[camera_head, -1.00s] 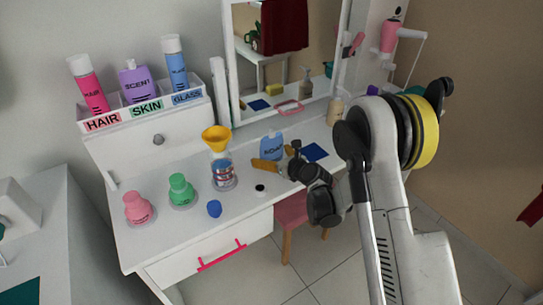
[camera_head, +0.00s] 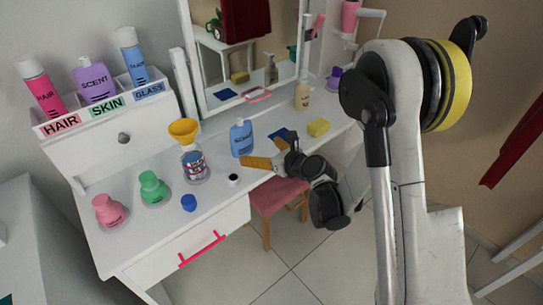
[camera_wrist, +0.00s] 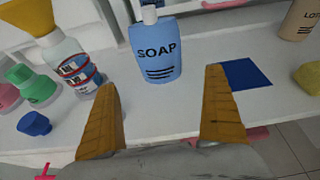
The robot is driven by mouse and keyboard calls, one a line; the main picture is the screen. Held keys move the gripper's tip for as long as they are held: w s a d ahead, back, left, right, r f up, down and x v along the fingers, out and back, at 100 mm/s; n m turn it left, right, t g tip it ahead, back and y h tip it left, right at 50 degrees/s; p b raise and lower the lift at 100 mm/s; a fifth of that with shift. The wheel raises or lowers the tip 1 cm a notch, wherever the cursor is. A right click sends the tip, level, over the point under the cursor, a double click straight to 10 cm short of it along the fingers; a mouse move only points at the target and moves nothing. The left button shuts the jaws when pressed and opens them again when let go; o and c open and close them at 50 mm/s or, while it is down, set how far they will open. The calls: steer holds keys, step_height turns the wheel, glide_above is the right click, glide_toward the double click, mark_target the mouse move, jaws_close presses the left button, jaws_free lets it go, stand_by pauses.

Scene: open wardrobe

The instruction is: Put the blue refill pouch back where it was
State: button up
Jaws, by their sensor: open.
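The blue refill pouch (camera_head: 241,138), marked SOAP and with a white cap, stands upright on the white dressing table. In the wrist view the pouch (camera_wrist: 157,52) is ahead of my gripper, roughly between the lines of the two fingers. My gripper (camera_head: 257,163) is open, with orange fingers, at the front side of the pouch. In the wrist view the fingers (camera_wrist: 163,88) are wide apart with nothing held between them, and a strip of tabletop shows between them and the pouch's base.
A clear bottle with a yellow funnel (camera_head: 184,130), a blue cap (camera_head: 188,203) and green (camera_head: 153,190) and pink (camera_head: 109,213) bottles stand left. A dark blue square (camera_wrist: 245,74), yellow sponge (camera_head: 318,128) and lotion bottle (camera_head: 302,95) are right. A pink stool (camera_head: 278,196) stands below.

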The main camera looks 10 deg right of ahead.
steer(key=d+r+m+t+h, duration=0.3)
steer(key=d+r+m, duration=0.3)
steer(key=r+m, duration=0.55)
steer(key=d+r+m+t+h, duration=0.35)
steer(key=d+r+m, duration=0.35)
steer(key=r, duration=0.7)
steer(key=s+d+r+m+g+h, duration=0.15)
steer(key=s+d+m+h, duration=0.25)
steer(key=s+d+m, duration=0.5)
steer(key=s+f+m+g, duration=0.45)
steer(key=s+m, duration=0.25)
steer(key=m, duration=0.2)
steer(key=s+a+f+m+g+y, duration=0.1)
steer(key=s+a+f+m+g, duration=0.1)
steer(key=s, duration=0.5)
steer(key=s+a+f+m+g+y, duration=0.2)
steer(key=s+a+f+m, duration=0.2)
steer(key=s+f, duration=0.2)
steer(key=shift+s+a+f+g, duration=0.15)
steer(key=shift+s+a+g, duration=0.2)
steer(key=shift+s, duration=0.15)
